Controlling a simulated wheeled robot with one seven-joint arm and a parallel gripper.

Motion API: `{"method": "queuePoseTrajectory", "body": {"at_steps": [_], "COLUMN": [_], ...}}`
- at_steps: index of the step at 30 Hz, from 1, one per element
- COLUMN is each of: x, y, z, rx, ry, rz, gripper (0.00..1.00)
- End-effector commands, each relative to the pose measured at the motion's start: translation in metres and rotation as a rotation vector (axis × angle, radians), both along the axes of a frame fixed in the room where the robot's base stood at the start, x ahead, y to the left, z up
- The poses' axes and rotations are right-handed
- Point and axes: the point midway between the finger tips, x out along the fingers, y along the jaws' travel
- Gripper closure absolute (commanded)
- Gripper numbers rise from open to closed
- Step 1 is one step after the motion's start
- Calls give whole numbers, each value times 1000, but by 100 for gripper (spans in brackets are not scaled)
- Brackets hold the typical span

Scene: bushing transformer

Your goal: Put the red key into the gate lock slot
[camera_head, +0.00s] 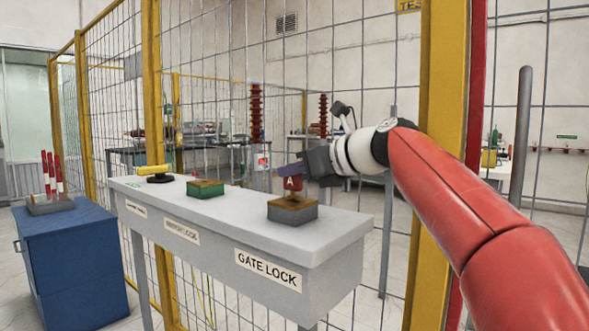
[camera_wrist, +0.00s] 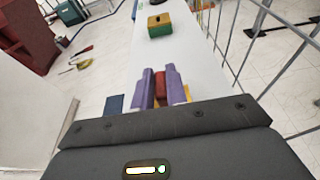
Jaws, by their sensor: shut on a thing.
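The red key (camera_head: 291,183), marked with a letter A, is upright between the fingers of my gripper (camera_head: 287,177). My gripper is shut on it, directly above the gate lock block (camera_head: 293,213), a grey block with a brownish top. The key's lower end meets or nearly meets the block's top; I cannot tell how deep it sits in the slot. In the wrist view the red key (camera_wrist: 160,88) shows between the purple fingers (camera_wrist: 159,84), and they hide most of the block and the slot.
The grey shelf (camera_head: 235,218) with the GATE LOCK label also carries a green lock block (camera_head: 205,188) and a yellow-handled switch (camera_head: 154,172). A mesh fence (camera_head: 225,60) with yellow posts stands close behind. A blue cabinet (camera_head: 70,260) is at left.

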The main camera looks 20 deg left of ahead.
Motion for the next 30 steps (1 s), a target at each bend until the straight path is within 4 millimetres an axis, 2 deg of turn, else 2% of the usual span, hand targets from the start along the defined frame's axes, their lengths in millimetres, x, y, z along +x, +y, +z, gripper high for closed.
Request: {"method": "queuePoseTrajectory", "body": {"at_steps": [23, 24, 30], "x": [0, 0, 0], "y": [0, 0, 0], "z": [-10, -10, -10], "rx": [0, 0, -1], "ry": [1, 1, 1], "rz": [0, 0, 0], "gripper": [100, 83, 60]}}
